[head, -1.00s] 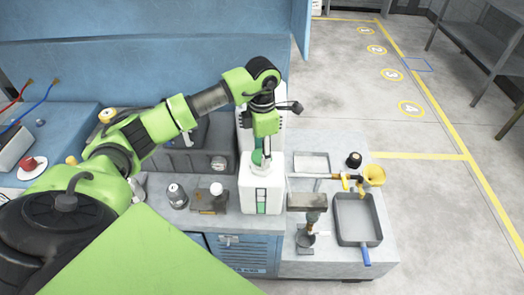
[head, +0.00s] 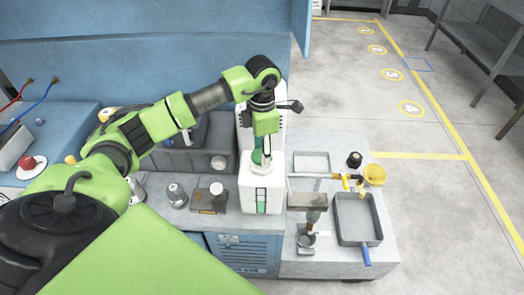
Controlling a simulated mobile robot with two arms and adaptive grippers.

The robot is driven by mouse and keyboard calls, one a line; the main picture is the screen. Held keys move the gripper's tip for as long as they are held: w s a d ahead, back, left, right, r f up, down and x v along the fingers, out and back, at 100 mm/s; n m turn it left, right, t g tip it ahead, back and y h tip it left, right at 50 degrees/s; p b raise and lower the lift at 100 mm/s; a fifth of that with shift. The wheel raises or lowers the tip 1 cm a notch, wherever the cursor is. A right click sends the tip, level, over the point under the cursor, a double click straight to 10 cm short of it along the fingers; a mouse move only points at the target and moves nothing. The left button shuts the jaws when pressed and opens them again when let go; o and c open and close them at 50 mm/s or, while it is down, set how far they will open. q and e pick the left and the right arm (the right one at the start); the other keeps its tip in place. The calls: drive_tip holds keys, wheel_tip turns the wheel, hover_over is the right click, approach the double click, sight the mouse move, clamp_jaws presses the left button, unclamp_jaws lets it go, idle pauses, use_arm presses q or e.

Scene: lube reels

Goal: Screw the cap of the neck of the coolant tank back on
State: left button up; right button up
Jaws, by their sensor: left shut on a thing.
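The white coolant tank (head: 260,190) with a green level window stands upright on the bench, in the middle of the head view. A green cap (head: 257,157) sits at the top of the tank, at its neck. My left gripper (head: 265,155) points down from above and is shut on the cap. The fingers hide part of the cap and the neck, so I cannot tell how the threads sit. My right gripper is not in view.
Right of the tank are a funnel (head: 374,175), a grey tray with a blue handle (head: 356,218) and a vise-like stand (head: 308,203). Left of it are a small metal can (head: 176,194) and a box with a white knob (head: 209,198). Free floor lies at the right.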

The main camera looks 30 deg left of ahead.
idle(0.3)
use_arm(q)
drive_tip(key=shift+f+b, duration=0.45)
drive_tip(key=shift+f, duration=0.1)
idle(0.3)
drive_tip(key=m+b, duration=0.1)
drive_tip(key=m, duration=0.1)
drive_tip(key=shift+w+f+m+b, duration=0.1)
drive_tip(key=shift+f+m+b, duration=0.05)
drive_tip(key=shift+m+b, duration=0.6)
drive_tip(key=shift+m, duration=0.65)
drive_tip(key=m+b, duration=0.1)
drive_tip(key=m, duration=0.2)
drive_tip(key=shift+b, duration=0.35)
drive_tip(key=m, duration=0.2)
drive_tip(key=shift+m, duration=0.3)
